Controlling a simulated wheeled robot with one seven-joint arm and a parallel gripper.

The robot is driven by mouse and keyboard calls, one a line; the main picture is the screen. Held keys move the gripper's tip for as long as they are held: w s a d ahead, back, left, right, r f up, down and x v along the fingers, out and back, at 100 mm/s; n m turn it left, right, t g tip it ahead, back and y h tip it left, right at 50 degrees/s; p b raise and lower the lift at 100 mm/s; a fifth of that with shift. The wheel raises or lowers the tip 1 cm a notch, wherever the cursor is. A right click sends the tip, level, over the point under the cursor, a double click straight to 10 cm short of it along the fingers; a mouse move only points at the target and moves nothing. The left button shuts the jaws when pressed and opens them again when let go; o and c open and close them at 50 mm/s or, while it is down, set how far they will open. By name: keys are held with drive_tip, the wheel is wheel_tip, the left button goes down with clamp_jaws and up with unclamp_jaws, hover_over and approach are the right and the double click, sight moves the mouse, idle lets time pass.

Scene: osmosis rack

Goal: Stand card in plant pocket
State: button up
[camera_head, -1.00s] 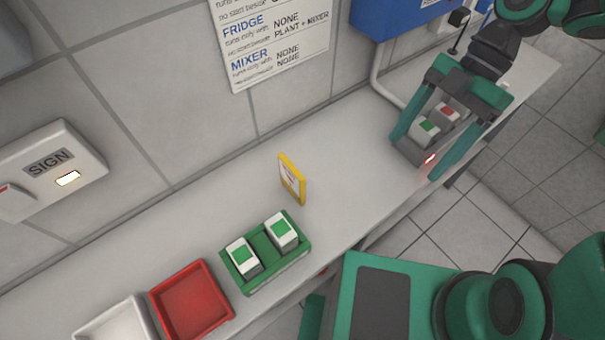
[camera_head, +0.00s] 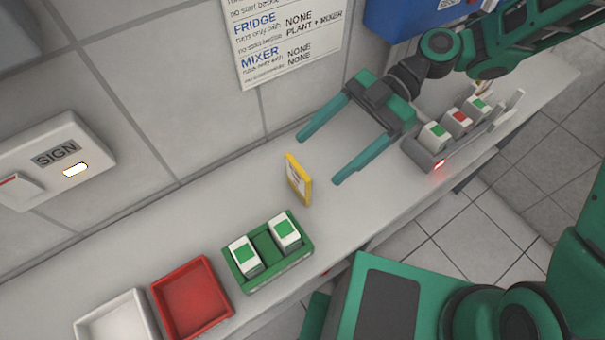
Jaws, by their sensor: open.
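A yellow-edged card (camera_head: 298,179) with a pale printed face stands upright on the counter, left of the middle. My gripper (camera_head: 320,159) is open and empty above the counter. Its two fingers point left, with their tips just above and right of the card in the picture, apart from it. A grey rack (camera_head: 424,158) with a red light on its front stands at the right and holds white blocks with green and red tops. I cannot tell from the picture which place is the plant pocket.
A green tray (camera_head: 264,243) holds two white blocks with green tops and has an empty middle slot. A red tray (camera_head: 192,298) and a white tray (camera_head: 116,318) stand left of it.

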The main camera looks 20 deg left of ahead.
sight(298, 166)
drive_tip(key=shift+x, duration=1.1)
drive_tip(key=s+a, duration=0.2)
drive_tip(key=s, duration=0.1)
drive_tip(key=shift+s+a+f, duration=0.15)
drive_tip(key=shift+s+f, duration=0.05)
drive_tip(key=shift+f, duration=0.2)
drive_tip(key=shift+s+a+f, duration=0.25)
drive_tip(key=shift+a, duration=0.05)
drive_tip(key=c, duration=1.2)
drive_tip(key=shift+c, duration=0.2)
drive_tip(key=shift+r, duration=0.1)
drive_tip(key=shift+r, duration=0.55)
wheel_tip(298, 166, up, 3)
drive_tip(key=shift+f, duration=0.1)
drive_tip(key=s+a+r, duration=0.1)
drive_tip(key=s+r, duration=0.1)
drive_tip(key=s, duration=0.1)
drive_tip(key=s+a+r, duration=0.2)
drive_tip(key=s, duration=0.2)
drive_tip(key=s+a+r, duration=0.1)
drive_tip(key=s+r, duration=0.2)
drive_tip(key=shift+s+a, duration=0.2)
drive_tip(key=shift+s, duration=0.2)
drive_tip(key=shift+c, duration=1)
